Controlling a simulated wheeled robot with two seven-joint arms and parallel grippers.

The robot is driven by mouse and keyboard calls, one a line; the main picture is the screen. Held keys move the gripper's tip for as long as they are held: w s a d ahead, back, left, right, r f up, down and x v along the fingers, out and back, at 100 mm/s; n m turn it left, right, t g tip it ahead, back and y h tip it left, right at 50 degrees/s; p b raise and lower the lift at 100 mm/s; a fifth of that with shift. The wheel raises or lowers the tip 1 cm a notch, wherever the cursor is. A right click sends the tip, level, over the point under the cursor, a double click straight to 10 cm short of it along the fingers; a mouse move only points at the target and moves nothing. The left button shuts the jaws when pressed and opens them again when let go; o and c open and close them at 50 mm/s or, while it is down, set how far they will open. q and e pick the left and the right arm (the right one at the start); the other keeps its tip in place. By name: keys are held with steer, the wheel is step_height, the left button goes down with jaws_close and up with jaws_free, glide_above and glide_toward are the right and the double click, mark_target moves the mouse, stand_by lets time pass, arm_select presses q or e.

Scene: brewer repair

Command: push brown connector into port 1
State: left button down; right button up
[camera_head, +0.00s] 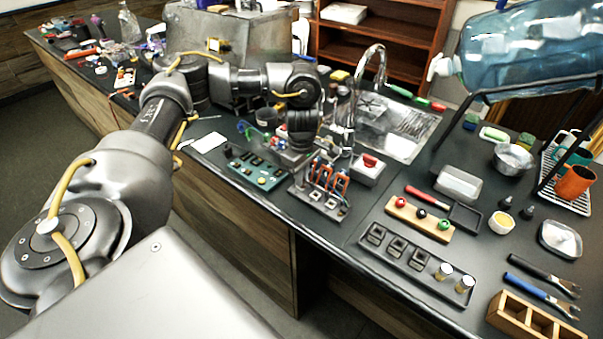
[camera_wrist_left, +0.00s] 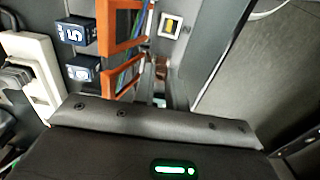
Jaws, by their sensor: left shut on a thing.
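My left gripper (camera_head: 292,157) points down over the black counter, beside the metal fixture (camera_head: 318,200) with orange frames (camera_head: 326,172) and coloured wires. In the left wrist view its fingers (camera_wrist_left: 161,88) are shut on a small brown piece, which looks like the brown connector (camera_wrist_left: 161,69). Two dark blocks with blue and white number labels (camera_wrist_left: 76,30) stand left of the orange frames (camera_wrist_left: 122,25) there. I cannot tell which opening is port 1, nor whether the connector touches it. The wrist housing hides the lower part of that view. My right gripper is not in view.
A teal board with knobs (camera_head: 254,170) lies left of the fixture, and a grey box with a red button (camera_head: 368,167) stands to its right. A sink (camera_head: 395,130) is behind. A dark tray (camera_head: 408,266) and a wooden block with coloured knobs (camera_head: 418,219) lie front right.

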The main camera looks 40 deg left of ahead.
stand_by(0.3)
arm_select(q)
steer(key=c, duration=1.3)
jaws_free()
steer(key=shift+c, duration=0.2)
step_height(320, 180, up, 11)
steer(key=shift+f, duration=0.1)
